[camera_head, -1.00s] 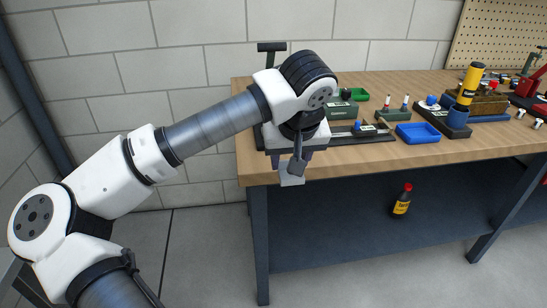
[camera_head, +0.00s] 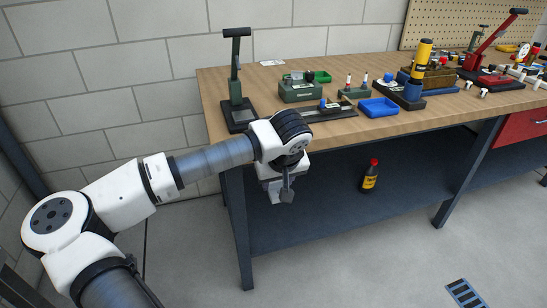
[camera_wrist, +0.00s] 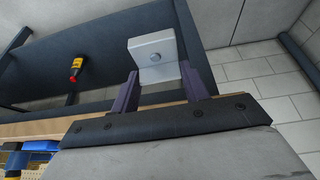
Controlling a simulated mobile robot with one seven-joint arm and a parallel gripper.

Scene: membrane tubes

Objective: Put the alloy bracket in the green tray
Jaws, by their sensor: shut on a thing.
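The alloy bracket (camera_wrist: 153,52) is a light grey angled piece with a round hole or bolt mark, seen in the wrist view. My gripper (camera_wrist: 160,88) is shut on it, with a dark finger at each side. In the head view my gripper (camera_head: 277,188) hangs in front of the bench, below the top's front edge; I cannot make out the bracket clearly there.
A tall dark green press (camera_head: 237,85) stands at the bench's left end. A green block (camera_head: 300,91), a dark rail (camera_head: 330,111) and a blue tray (camera_head: 379,108) lie on the wooden top (camera_head: 215,85). A dark bottle (camera_head: 370,177) stands on the lower shelf.

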